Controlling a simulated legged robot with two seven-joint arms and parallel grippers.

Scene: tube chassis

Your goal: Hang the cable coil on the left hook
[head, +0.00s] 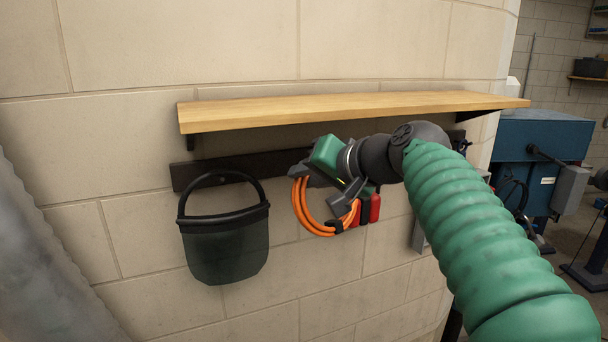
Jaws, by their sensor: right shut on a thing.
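The cable coil (302,209) is orange, looped in several strands, with a dark tie at its lower right. My right gripper (322,187) is shut on the coil and holds it in front of the wall, near the dark rail (270,164) under the shelf. The gripper and arm hide part of the coil and the rail's right part. No bare hook shows clearly on the rail. A dark green bag (226,247) with a black handle hangs at the rail's left part. My left gripper is not in view.
A wooden shelf (340,108) juts out above the rail. Red items (370,208) show just right of the coil, partly hidden. A blue machine (540,150) stands at the right. The wall below the coil is clear.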

